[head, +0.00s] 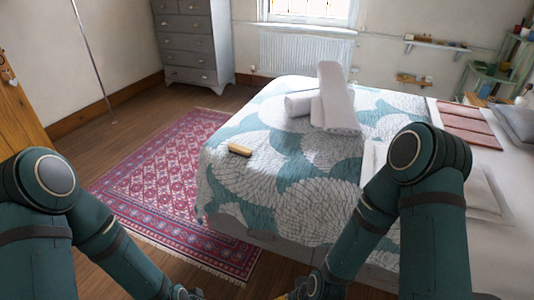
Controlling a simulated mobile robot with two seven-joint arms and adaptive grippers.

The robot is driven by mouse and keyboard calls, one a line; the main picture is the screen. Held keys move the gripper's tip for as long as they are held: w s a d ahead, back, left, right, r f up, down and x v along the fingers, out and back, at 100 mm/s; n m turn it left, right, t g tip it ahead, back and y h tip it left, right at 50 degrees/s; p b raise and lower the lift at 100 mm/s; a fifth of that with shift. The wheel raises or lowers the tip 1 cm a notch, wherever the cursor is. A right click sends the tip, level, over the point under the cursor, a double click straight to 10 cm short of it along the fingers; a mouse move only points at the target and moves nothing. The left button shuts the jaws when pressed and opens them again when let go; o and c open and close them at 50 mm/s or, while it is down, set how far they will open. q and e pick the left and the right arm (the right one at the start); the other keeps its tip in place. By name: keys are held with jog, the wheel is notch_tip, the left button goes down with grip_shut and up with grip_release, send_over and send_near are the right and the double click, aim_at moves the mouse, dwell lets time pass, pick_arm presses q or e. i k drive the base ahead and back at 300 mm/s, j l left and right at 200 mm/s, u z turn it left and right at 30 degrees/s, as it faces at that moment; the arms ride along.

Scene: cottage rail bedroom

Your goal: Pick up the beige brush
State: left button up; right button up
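The beige brush (240,150) lies on the patterned teal and white bedspread (285,185), close to the bed's left edge. It looks like a small tan block lying flat, and nothing covers it. My two arms reach down along the left and right of the head view to the bottom edge. The wrist ends are only just in the picture, and both grippers are cut off below it. Both arms are well apart from the brush, on the near side of the bed.
Rolled and folded white towels (335,105) are on the bed behind the brush. A patterned red rug (165,175) covers the floor left of the bed. A grey chest of drawers (190,45) stands at the back. Folded pinkish cloth (468,125) lies at right.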

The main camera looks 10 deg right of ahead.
aim_at(235, 149)
jog(key=i+z, duration=0.1)
jog(key=z, duration=0.4)
jog(key=j+z, duration=0.15)
jog(key=z, duration=0.3)
jog(key=i+j+z, duration=0.1)
jog(key=z, duration=0.4)
jog(key=i+j+z, duration=0.1)
jog(key=j+z, duration=0.2)
jog(key=j, duration=0.15)
jog(key=j+z, duration=0.3)
jog(key=j, duration=0.2)
jog(key=j+z, duration=0.25)
jog(key=j, duration=0.7)
jog(key=i, duration=0.05)
